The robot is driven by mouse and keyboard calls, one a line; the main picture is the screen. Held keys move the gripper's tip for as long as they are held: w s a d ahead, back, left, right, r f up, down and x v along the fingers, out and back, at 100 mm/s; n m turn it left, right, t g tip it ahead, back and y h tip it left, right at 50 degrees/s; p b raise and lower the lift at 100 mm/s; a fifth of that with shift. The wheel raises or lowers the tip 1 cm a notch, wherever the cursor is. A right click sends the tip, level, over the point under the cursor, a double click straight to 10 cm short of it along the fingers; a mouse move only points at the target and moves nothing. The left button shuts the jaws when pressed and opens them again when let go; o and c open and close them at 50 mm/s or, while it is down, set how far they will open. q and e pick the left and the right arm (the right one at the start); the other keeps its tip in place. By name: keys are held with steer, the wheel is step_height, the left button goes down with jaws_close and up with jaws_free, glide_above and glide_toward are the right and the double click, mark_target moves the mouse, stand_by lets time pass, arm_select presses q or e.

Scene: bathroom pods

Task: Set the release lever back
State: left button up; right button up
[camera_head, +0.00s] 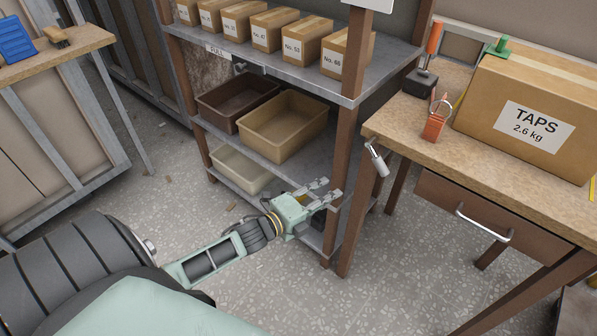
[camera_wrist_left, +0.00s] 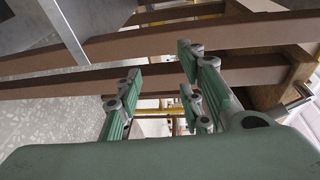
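A lever-like part with an orange handle (camera_head: 434,38) stands nearly upright from a dark block (camera_head: 419,84) on the right workbench. A small metal piece (camera_head: 376,160) hangs at that bench's near left corner. I cannot tell for certain which part is the release lever. My left gripper (camera_head: 325,192) is low beside the shelf's front right post, well below the bench top. Its fingers are apart with nothing clearly held between them. In the left wrist view, the open fingers (camera_wrist_left: 160,100) point toward brown beams and a yellow bar (camera_wrist_left: 160,113) beyond. My right gripper is out of view.
The shelf (camera_head: 280,70) holds several labelled cartons above and open bins (camera_head: 283,127) below. A TAPS carton (camera_head: 534,125) and orange clip-like tool (camera_head: 434,125) are on the workbench (camera_head: 470,160). A drawer handle (camera_head: 484,222) juts out below. Speckled floor is open at left.

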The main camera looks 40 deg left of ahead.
arm_select(q)
steer(key=s+a+f+n+g+y+p, duration=0.2)
steer(key=s+f+n+p, duration=0.4)
steer(key=f, duration=0.8)
steer(key=s+n+g+y, duration=0.1)
steer(key=s+n+g, duration=0.1)
steer(key=s, duration=0.1)
steer(key=shift+s+g, duration=0.15)
steer(key=shift+g, duration=0.25)
steer(key=shift+f, duration=0.1)
